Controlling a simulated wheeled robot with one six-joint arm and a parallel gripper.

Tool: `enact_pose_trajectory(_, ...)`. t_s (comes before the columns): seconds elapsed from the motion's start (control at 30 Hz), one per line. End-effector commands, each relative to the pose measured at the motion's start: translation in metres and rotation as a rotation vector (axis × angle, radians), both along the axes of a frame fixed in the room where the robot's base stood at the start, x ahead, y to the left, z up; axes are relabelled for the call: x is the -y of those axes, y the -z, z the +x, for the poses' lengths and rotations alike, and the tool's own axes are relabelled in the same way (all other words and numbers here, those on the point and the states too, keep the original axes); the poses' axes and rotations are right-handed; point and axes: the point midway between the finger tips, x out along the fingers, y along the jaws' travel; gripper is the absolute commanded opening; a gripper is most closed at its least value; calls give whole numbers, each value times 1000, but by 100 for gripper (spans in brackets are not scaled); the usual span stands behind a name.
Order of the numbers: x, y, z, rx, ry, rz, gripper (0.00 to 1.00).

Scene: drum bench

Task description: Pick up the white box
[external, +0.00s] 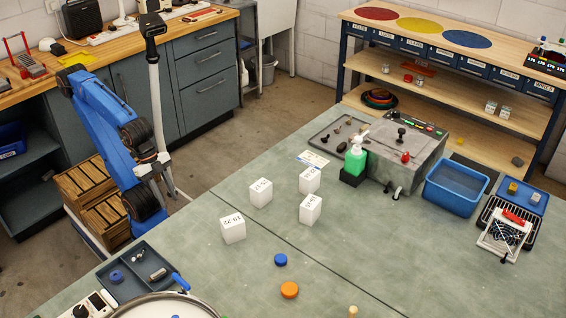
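Several white boxes with dark printed markings stand on the grey-green bench top. One white box (232,229) stands at the front left of the group. A second white box (261,193) stands behind it, a third (310,181) at the back right, and another (310,209) at the right. My gripper (158,170) hangs at the end of my blue arm, left of the bench and clear of all the boxes. Its fingers are small and seen at an angle, so I cannot tell their opening. I see nothing held in it.
A green bottle (355,160) stands behind the boxes beside a grey block (410,160). A blue bin (457,187) is at the right. A dark tray (128,268) sits front left.

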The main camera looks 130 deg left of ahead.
Motion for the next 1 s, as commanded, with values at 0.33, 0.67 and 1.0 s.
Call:
enact_pose_trajectory(0.33, 0, 0, 0, 0, 0, 0, 69)
enact_pose_trajectory(0.67, -5, -28, 24, 29, -8, -16, 69)
enact_pose_trajectory(1.0, -54, -152, 128, 195, -18, -42, 69)
